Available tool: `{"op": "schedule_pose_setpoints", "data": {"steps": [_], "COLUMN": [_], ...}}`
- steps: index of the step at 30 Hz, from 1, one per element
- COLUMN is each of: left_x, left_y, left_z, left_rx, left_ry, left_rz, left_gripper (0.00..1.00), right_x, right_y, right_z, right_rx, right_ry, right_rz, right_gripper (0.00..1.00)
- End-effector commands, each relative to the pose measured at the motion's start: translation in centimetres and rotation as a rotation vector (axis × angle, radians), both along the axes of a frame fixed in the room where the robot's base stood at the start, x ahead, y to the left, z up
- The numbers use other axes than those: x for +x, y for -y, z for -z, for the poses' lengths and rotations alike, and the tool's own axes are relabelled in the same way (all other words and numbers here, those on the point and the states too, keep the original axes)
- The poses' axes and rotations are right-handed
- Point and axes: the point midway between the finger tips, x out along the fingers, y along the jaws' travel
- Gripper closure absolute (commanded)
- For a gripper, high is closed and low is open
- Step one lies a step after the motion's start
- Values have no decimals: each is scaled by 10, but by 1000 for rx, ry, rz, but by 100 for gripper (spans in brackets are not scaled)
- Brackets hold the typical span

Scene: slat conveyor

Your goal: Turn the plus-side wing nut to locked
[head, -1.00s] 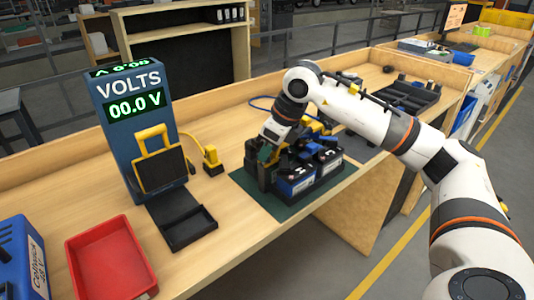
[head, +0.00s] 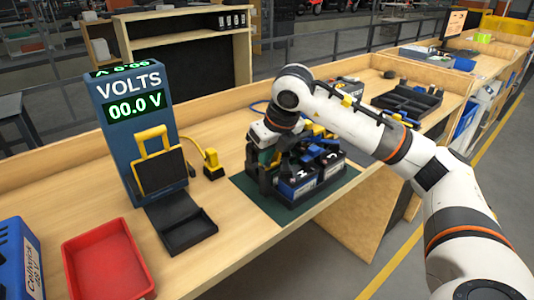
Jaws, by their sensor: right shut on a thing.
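My right gripper (head: 262,172) points down at the left end of the battery pack (head: 300,187), which has dark blocks with blue fronts. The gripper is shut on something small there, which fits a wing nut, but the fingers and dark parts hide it. I cannot make out the nut's angle or its plus mark. The pack sits on a dark green mat (head: 248,188) on the wooden bench. The voltmeter (head: 137,110) to the left of it reads 00.0 V. My left gripper is not in view.
A yellow-handled black plug (head: 211,165) stands between meter and pack. A black tray (head: 182,232) and a red bin (head: 108,262) lie at front left, beside a blue case (head: 18,258). A black divided tray (head: 407,101) lies farther back. The bench's front edge is close to the mat.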

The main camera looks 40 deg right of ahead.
Motion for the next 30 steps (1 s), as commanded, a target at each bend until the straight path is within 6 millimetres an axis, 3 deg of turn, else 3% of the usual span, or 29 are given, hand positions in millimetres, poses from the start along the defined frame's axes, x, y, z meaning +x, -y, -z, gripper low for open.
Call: {"op": "schedule_pose_setpoints", "data": {"steps": [8,9,13,23,30], "left_x": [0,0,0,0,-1], "left_y": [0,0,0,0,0], "left_z": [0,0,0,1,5], "left_rx": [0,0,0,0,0], "left_ry": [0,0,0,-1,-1], "left_rz": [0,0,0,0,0], "left_gripper": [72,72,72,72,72], "right_x": [0,0,0,-1,-15], "right_y": [0,0,0,0,1], "right_z": [-1,-1,-1,-3,-39], "right_rx": [0,0,1,0,0], "right_ry": [3,3,2,2,7], "right_rz": [1,1,1,0,-1], "right_gripper": [100,91,72,72,72]}}
